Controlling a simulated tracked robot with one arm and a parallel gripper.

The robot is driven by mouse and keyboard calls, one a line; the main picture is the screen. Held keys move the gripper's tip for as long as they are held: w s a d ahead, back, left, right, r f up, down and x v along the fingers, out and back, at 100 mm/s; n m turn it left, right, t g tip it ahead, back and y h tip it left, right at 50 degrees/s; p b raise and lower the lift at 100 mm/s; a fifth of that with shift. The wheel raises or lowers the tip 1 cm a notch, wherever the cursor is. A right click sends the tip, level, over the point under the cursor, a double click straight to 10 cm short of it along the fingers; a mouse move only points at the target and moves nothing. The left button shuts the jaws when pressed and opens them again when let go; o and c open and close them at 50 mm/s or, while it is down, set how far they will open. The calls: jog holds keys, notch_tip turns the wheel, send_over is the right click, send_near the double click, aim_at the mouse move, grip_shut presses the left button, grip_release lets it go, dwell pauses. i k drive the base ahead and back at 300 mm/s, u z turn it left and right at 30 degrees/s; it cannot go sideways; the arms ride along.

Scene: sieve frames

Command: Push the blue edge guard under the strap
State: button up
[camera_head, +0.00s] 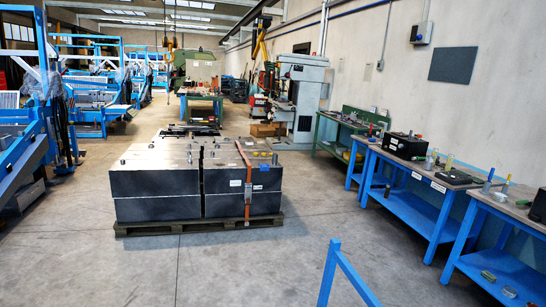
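A stack of dark sieve frames (155,195) sits on a wooden pallet (150,230) in the middle of the floor, some way off. An orange strap (247,195) runs over the top and down the front of the right-hand stack, with a buckle-like part low on the front. A small blue patch (265,168), perhaps the blue edge guard, shows at the top front edge just right of the strap. My gripper does not show in this view.
Blue workbenches (415,198) with tools line the right wall. A blue rail (342,270) stands in the near foreground. Blue machines (30,130) stand at the left, and a grey drill press (300,95) behind the pallet. The concrete floor left and front of the pallet is clear.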

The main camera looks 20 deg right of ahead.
aim_at(263, 167)
jog(key=z, duration=0.3)
jog(key=i, duration=6.25)
jog(key=z, duration=1.25)
